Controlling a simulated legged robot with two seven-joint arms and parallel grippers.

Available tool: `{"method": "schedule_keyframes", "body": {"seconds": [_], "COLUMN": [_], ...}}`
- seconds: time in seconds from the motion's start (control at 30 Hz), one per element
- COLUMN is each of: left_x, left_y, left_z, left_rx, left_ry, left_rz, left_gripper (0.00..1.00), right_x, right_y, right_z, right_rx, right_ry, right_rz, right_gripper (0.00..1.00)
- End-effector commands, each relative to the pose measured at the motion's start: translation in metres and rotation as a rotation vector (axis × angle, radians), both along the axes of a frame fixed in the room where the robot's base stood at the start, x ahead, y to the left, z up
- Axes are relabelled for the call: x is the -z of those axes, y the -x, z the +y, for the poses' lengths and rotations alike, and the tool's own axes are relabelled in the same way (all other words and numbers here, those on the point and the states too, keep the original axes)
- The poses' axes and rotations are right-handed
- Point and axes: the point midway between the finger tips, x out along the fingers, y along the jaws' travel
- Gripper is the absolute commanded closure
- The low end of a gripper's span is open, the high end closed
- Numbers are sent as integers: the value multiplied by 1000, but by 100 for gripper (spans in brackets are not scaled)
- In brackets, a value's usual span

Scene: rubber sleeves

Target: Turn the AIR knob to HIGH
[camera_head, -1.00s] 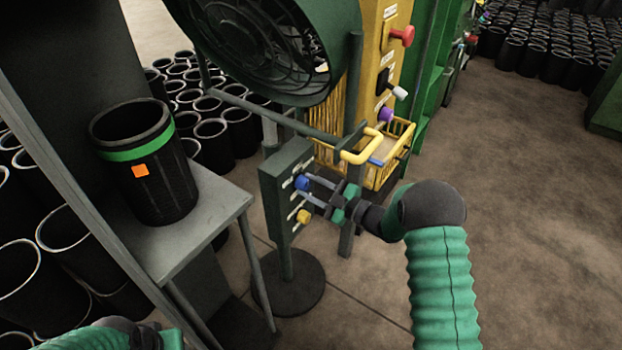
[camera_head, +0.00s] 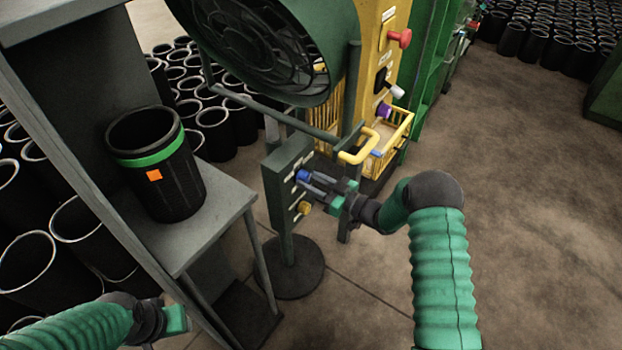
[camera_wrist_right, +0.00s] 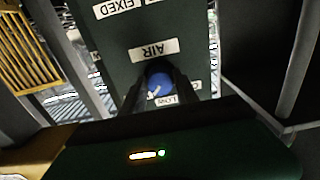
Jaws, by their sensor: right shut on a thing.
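The AIR knob (camera_wrist_right: 158,86) is blue and sits on a dark green control panel (camera_head: 277,190) on a round-based stand. In the right wrist view an AIR label (camera_wrist_right: 153,50) appears upside down beside it, and a partly hidden label that seems to read LOW is on its other side. My right gripper (camera_head: 310,180) is shut on the blue knob, its fingers on both sides. A white mark shows on the knob; its exact setting is hard to tell. My left gripper (camera_head: 178,320) is at the lower left, away from the panel; its jaws are not clear.
A yellow knob (camera_head: 304,208) sits lower on the panel. A black sleeve with a green band (camera_head: 158,165) stands on a grey table (camera_head: 215,225) to the left. A large fan (camera_head: 262,45) and a yellow handle (camera_head: 358,147) are close above. Open floor lies to the right.

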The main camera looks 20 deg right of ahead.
Motion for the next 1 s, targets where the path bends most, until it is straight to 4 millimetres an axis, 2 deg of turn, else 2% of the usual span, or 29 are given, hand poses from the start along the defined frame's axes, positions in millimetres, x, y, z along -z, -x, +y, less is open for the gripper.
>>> {"method": "schedule_keyframes", "body": {"seconds": [0.47,0.5,0.63,1.0], "left_x": [-1,-1,-1,-3], "left_y": [0,0,0,0], "left_z": [0,0,0,0], "left_rx": [0,0,0,0], "left_ry": [0,0,0,0], "left_rz": [0,0,0,0], "left_gripper": [64,64,64,64], "right_x": [-1,-1,-1,-1], "right_y": [-1,-1,-1,3], "right_z": [0,0,0,-4], "right_rx": [0,0,1,2], "right_ry": [-12,-12,-11,-10], "right_rz": [7,7,6,7], "right_gripper": [100,60,43,42]}}
